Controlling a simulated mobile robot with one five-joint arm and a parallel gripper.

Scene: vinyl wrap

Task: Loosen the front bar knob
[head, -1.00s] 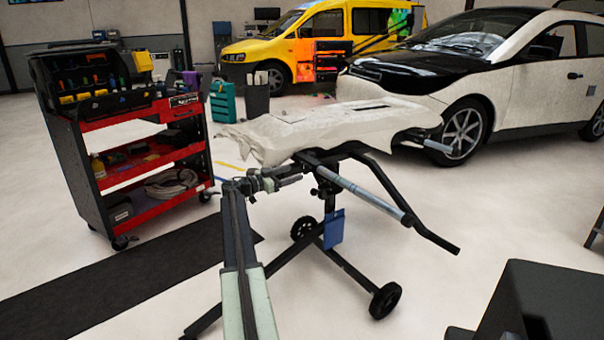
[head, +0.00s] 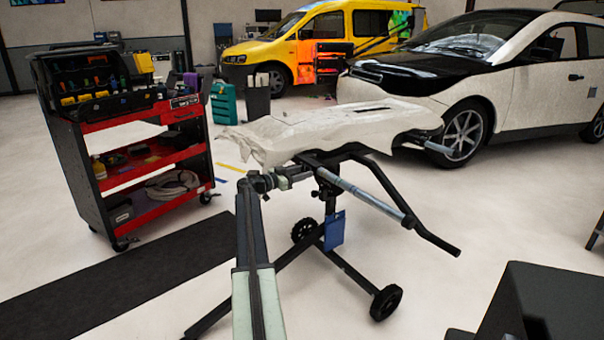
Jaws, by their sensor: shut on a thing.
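The black stand (head: 365,176) holds a white, film-draped panel (head: 325,128) on top. A silver bar with a black end (head: 365,197) slopes down to the right from its front. My gripper (head: 306,171) is at the left end of this front bar assembly, just under the panel's near edge. It is shut on the front bar knob, which is small and mostly hidden by the jaws. I cannot make out how far the knob is turned.
A red and black tool cart (head: 125,150) stands at the left. A black mat (head: 120,275) lies on the floor. The stand's wheel (head: 386,301) and legs spread below. A white and black car (head: 480,75) is behind.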

